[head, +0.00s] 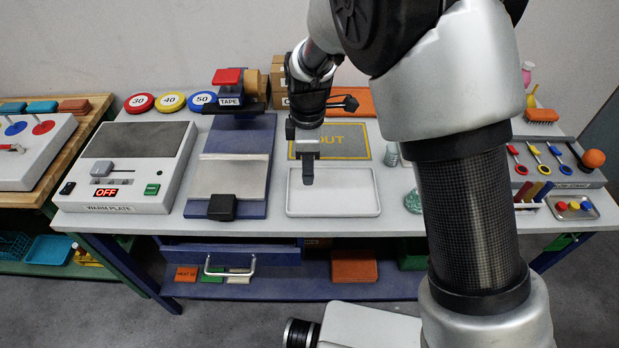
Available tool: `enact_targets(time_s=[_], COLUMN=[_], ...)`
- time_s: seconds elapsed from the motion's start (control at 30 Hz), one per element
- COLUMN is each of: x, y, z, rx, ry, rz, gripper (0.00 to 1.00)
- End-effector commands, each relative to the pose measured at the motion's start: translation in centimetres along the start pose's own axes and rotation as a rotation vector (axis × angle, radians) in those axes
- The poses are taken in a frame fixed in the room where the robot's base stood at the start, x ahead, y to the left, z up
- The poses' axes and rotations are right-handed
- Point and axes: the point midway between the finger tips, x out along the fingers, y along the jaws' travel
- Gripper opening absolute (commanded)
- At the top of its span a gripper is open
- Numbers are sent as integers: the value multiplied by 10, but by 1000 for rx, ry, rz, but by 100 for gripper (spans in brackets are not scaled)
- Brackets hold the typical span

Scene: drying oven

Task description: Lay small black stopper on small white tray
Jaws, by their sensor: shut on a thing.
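The small white tray (350,192) lies on the table in front of the grey OUT mat, and it looks empty. My gripper (307,180) points down over the left part of the tray. It is shut on a small dark piece, which I take to be the small black stopper; the piece is hard to tell apart from the dark fingers. Whether its lower end touches the tray or hangs just above it cannot be told from this view.
Left of the tray is a blue fixture (262,140) with a black block (222,207) at its front. The warm plate (130,160) stands further left, reading OFF. A grey OUT mat (345,146) lies behind the tray. A glass vial (392,154) and green dish (412,202) are right.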

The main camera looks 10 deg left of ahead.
Motion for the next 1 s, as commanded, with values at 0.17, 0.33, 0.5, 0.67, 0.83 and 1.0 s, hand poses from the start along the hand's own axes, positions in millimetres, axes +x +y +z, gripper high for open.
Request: enact_targets(time_s=[0.17, 0.33, 0.5, 0.67, 0.83, 1.0], x=[27, 32, 34, 35, 35, 34], y=[-2, 0, 0, -1, -1, -1], z=[0, 0, 0, 0, 0, 0], rx=[-1, -1, 0, 0, 0, 0], ry=[-2, -1, -1, -1, -1, -1], rz=[-5, 0, -1, -1, -1, -1], gripper=[0, 0, 0, 32, 39, 39])
